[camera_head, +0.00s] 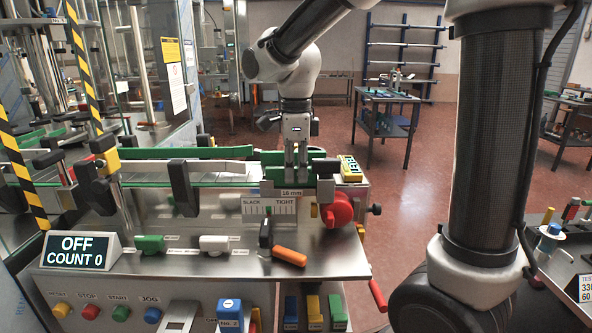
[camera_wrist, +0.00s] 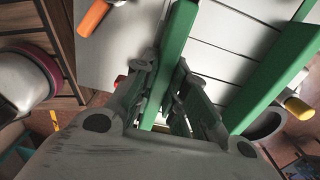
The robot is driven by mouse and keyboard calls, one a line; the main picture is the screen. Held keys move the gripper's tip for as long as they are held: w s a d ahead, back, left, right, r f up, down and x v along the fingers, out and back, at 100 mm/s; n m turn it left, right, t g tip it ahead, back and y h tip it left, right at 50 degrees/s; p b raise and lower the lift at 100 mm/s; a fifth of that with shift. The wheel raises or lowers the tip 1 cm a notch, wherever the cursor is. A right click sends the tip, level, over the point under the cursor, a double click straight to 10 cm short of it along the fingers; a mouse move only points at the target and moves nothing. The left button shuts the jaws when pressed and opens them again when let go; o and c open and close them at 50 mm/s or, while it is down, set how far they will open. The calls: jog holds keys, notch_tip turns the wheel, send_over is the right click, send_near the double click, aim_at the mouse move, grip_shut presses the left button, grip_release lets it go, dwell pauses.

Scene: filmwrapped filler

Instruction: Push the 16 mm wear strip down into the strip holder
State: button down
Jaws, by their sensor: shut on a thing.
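The conveyor head end carries a grey plate labelled 16 mm (camera_head: 291,192), which seems to be the strip holder. Green strip pieces (camera_head: 272,160) stand at it. My gripper (camera_head: 297,163) points down over this end, its fingertips low among the green pieces. In the wrist view, my gripper (camera_wrist: 168,105) has its fingers on both sides of a long green strip (camera_wrist: 178,40), apparently the wear strip, and is shut on it. A second green strip (camera_wrist: 272,82) runs to the right. The strip's lower edge and its seat are hidden, so its depth cannot be told.
A red knob (camera_head: 338,211) and a yellow block (camera_head: 350,169) sit right of the holder. A SLACK/TIGHT scale (camera_head: 268,208), a black lever and an orange handle (camera_head: 289,257) are in front. Black guide brackets (camera_head: 183,188) stand left. The display (camera_head: 80,251) reads OFF, COUNT 0.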

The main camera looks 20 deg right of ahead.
jog(key=c, duration=1.5)
grip_release()
jog(key=shift+f, duration=0.1)
jog(key=shift+o, duration=0.2)
notch_tip(320, 180, up, 12)
jog(key=s+d+f+n+t, duration=0.2)
jog(key=s+d+f+n, duration=0.2)
jog(key=s+d+n, duration=0.3)
jog(key=s+d+f+n+t, duration=0.2)
jog(key=s+d+f+n, duration=0.2)
jog(key=s+d+n, duration=0.4)
jog(key=shift+s+f+n, duration=0.25)
jog(key=shift+s+n, duration=1.75)
jog(key=shift+n, duration=1.3)
